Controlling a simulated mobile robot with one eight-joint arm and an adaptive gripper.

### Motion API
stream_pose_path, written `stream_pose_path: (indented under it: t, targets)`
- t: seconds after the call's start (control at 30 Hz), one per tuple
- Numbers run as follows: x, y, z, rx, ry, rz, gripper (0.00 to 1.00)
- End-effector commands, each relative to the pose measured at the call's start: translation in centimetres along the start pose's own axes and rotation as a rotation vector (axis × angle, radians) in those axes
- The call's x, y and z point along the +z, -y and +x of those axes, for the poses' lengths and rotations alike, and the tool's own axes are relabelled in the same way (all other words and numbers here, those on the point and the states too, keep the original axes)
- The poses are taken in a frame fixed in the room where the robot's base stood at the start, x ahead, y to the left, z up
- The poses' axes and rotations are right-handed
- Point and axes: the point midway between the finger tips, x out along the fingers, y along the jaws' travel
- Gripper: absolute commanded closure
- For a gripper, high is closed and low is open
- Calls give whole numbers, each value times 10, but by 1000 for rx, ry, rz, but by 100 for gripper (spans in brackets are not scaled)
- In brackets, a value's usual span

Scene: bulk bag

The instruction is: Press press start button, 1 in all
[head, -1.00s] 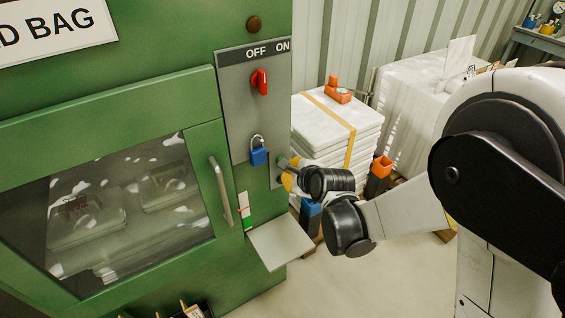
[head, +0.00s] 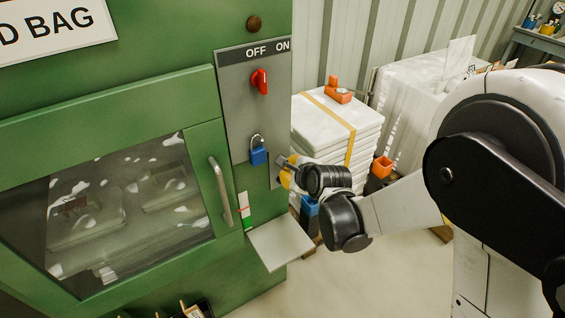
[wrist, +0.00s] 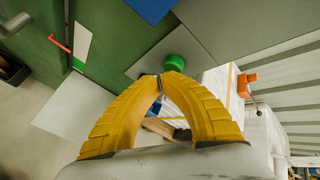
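The green start button (wrist: 174,63) shows in the wrist view as a round green knob on a grey panel of the machine. My gripper (wrist: 163,77) has its yellow fingers brought together at the tips, with nothing held between them. The tips lie at the button's lower edge in that view; I cannot tell whether they touch it. In the head view my gripper (head: 286,171) is at the lower part of the grey control panel (head: 238,120), right of the blue padlock, and covers the button there.
A red OFF/ON switch (head: 260,82) and a blue padlock (head: 258,156) are on the panel. The green machine's door has a handle (head: 220,191). A small grey shelf (head: 280,244) juts out below. Stacked white bags (head: 340,125) stand behind my gripper.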

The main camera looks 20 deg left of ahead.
Motion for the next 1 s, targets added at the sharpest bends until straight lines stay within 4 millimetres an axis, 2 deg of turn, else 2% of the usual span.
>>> stream_pose_path:
  t: [1.0]
  targets:
    - [4,3,7,0,0,0,100]
